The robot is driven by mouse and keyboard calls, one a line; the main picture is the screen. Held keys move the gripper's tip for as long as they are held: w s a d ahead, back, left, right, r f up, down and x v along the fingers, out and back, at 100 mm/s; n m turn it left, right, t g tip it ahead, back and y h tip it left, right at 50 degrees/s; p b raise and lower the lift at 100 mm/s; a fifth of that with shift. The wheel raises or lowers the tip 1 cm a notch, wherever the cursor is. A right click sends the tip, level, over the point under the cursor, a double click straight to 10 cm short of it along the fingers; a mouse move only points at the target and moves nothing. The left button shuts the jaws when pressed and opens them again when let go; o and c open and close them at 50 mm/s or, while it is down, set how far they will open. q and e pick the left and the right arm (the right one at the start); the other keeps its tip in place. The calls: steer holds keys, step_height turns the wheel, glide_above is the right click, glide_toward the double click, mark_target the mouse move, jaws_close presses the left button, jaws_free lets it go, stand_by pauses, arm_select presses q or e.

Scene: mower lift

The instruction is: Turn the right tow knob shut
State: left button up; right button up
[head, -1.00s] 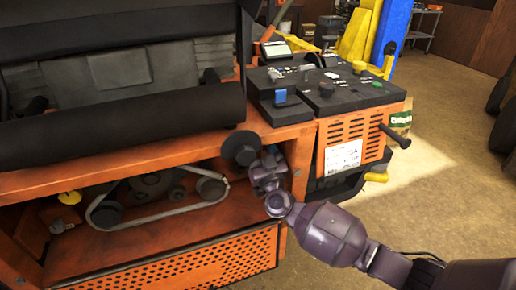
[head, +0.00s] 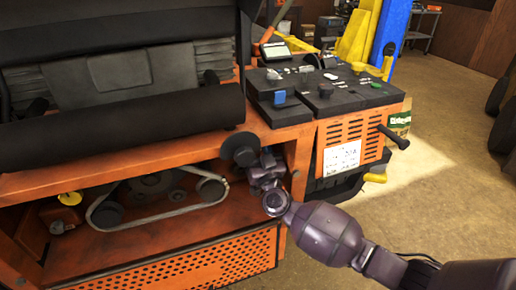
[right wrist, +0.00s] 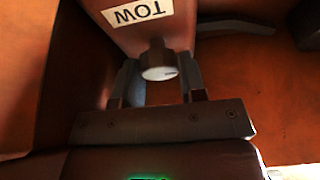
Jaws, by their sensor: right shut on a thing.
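The knob is hidden there behind the gripper and the machine. My left gripper is not in view.
A black round disc (head: 240,149) stands just left of my right gripper. The orange machine's post (head: 300,165) is close on its right. A belt on pulleys (head: 150,205) is in the bay to the left. Open floor (head: 440,220) lies to the right.

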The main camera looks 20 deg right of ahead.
arm_select(q)
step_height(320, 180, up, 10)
steer(key=p, duration=0.9)
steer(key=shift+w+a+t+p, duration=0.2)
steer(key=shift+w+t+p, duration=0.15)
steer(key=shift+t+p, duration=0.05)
arm_select(e)
steer(key=shift+a+m+g+h, duration=0.1)
steer(key=shift+m+g+h, duration=0.9)
steer(key=shift+m, duration=2.45)
steer(key=shift+a+m+g+h, duration=0.1)
steer(key=shift+m+g+h, duration=0.9)
steer(key=shift+m, duration=2.4)
steer(key=shift+m+g+h, duration=0.6)
steer(key=shift+m+h, duration=0.8)
steer(key=shift+m, duration=2.05)
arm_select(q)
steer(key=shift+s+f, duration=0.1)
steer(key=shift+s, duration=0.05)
arm_select(e)
steer(key=o, duration=0.8)
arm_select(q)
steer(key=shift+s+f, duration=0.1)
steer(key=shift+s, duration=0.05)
arm_select(e)
steer(key=shift+o, duration=0.4)
steer(key=shift+r, duration=0.1)
